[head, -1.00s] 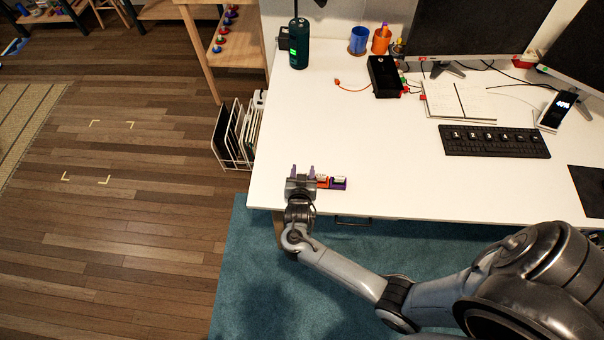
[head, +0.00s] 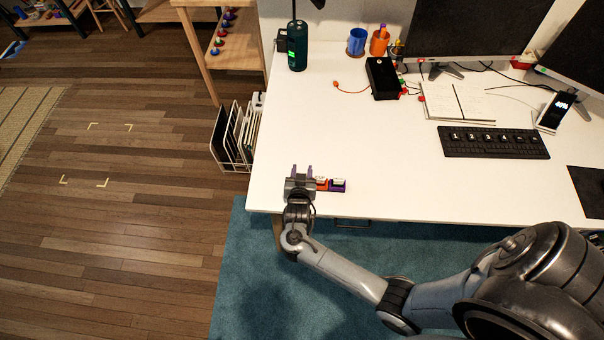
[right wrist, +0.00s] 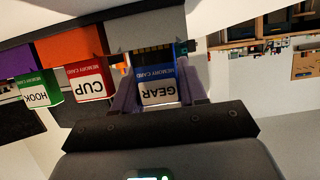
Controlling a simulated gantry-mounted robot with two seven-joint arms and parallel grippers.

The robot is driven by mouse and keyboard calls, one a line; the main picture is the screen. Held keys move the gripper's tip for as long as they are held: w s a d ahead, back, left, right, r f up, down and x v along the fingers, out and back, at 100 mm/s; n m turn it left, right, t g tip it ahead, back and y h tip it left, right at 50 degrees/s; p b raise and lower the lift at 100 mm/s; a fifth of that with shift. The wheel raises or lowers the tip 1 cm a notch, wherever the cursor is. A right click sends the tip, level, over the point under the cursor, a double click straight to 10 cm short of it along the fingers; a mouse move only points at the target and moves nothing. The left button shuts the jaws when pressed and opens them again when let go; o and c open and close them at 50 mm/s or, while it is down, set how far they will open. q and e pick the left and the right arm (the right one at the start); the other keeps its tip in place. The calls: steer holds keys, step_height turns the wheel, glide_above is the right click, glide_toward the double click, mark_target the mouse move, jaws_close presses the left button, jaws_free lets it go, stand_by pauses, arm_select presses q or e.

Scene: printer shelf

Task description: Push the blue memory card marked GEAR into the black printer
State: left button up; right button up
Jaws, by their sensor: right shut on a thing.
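The blue memory card (right wrist: 157,84), marked GEAR, is held between the two purple fingers of my right gripper (head: 302,169). Its dark edge with gold contacts faces a grey block (right wrist: 148,29) in the right wrist view; I cannot tell whether they touch. In the head view the gripper hides the card at the desk's front left edge. A black box (head: 383,78) lies further back on the desk; I cannot tell whether it is the printer. My left gripper is not in view.
Beside the gripper, an orange block (head: 321,185) bears a red CUP card (right wrist: 88,80), and a purple block (head: 338,187) bears a green HOOK card (right wrist: 38,90). A keyboard (head: 494,142) and open notebook (head: 458,101) lie to the right. The middle of the white desk (head: 385,160) is clear.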

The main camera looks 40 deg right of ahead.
step_height(320, 180, up, 12)
steer(key=p, duration=0.6)
steer(key=shift+r, duration=0.15)
stand_by(0.3)
